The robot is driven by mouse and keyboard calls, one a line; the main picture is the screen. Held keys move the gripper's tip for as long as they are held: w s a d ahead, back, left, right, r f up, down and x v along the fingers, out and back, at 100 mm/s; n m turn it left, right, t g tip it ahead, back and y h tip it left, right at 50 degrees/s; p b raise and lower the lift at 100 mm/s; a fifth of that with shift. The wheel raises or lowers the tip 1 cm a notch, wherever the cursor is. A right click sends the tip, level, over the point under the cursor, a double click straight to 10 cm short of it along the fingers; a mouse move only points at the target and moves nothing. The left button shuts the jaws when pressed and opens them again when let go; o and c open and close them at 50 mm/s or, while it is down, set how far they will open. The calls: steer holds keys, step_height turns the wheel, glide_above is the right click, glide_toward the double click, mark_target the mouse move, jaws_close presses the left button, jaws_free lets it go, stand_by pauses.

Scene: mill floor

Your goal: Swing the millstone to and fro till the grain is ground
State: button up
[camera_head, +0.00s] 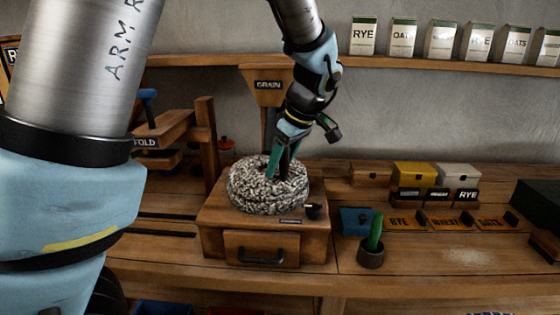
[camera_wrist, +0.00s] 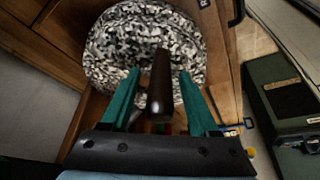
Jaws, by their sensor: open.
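The millstone (camera_head: 246,190) is a round, speckled black-and-white stone on top of a wooden mill box (camera_head: 222,232) with a drawer. It also shows in the wrist view (camera_wrist: 115,45). A dark upright handle (camera_wrist: 160,85) shows in the wrist view between the two green fingers of my gripper (camera_wrist: 159,74). The fingers are open, with a visible gap on each side of the handle. In the head view my gripper (camera_head: 279,165) points down over the stone, and its fingers hide the handle. A hopper labelled GRAIN (camera_head: 268,86) stands behind the stone. No grain shows on the stone.
A wooden post stand (camera_head: 207,140) is left of the mill. A dark cup with a green-topped tool (camera_head: 371,256) and a blue tray (camera_head: 355,221) are to its right. Labelled boxes (camera_head: 413,174) stand farther right. Bench boards at the front right are mostly free.

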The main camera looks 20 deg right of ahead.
steer(key=shift+w+f, duration=0.1)
steer(key=shift+f, duration=0.1)
jaws_close()
stand_by(0.4)
stand_by(1.0)
